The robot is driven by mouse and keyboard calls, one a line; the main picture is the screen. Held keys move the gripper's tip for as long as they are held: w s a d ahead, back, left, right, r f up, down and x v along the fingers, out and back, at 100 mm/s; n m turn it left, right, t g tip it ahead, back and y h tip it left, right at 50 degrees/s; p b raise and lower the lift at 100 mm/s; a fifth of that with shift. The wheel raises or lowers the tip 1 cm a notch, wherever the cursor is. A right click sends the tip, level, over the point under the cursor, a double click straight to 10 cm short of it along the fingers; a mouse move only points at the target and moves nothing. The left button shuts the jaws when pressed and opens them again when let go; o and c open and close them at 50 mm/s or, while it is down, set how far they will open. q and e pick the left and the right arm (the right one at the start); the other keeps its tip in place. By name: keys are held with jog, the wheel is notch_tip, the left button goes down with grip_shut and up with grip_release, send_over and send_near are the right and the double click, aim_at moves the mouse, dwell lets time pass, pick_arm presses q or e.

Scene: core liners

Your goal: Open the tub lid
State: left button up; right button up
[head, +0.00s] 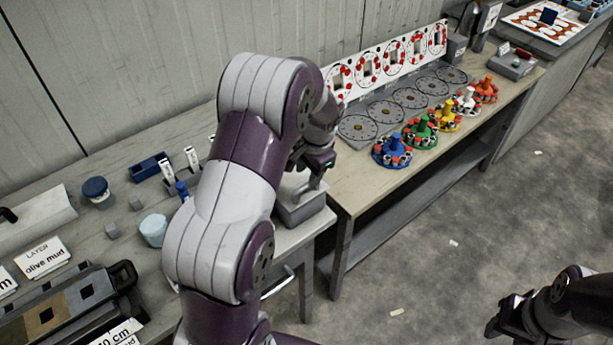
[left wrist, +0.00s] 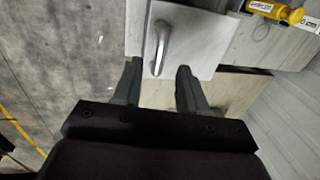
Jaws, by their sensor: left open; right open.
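The tub (head: 302,212) is a grey box at the right front corner of the near bench in the head view, partly hidden by my left arm. In the left wrist view its pale square lid (left wrist: 198,42) carries a grey bar handle (left wrist: 160,50). My left gripper (head: 314,178) is over the tub, pointing down. In the left wrist view its open fingers (left wrist: 159,72) stand apart, with the handle's near end in line with the gap between them. Contact cannot be told. My right gripper (head: 500,318) is far off at the lower right, empty.
A second bench (head: 350,195) to the right holds several coloured carousels, such as a blue one (head: 392,152). On the near bench stand a light-blue cup (head: 153,229), a dark blue jar (head: 96,190) and a layer tray (head: 62,310). The floor (head: 450,260) in front is open.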

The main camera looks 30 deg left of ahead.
aim_at(306, 186)
pick_arm(q)
jog(key=f, duration=0.3)
jog(key=a+f, duration=0.1)
jog(key=shift+w+f+p, duration=0.2)
jog(key=shift+w+p, duration=0.1)
jog(key=shift+w, duration=0.05)
jog(key=shift+s+f, duration=0.15)
jog(key=shift+s, duration=0.05)
jog(key=shift+w+f, duration=0.1)
jog(key=shift+c, duration=0.2)
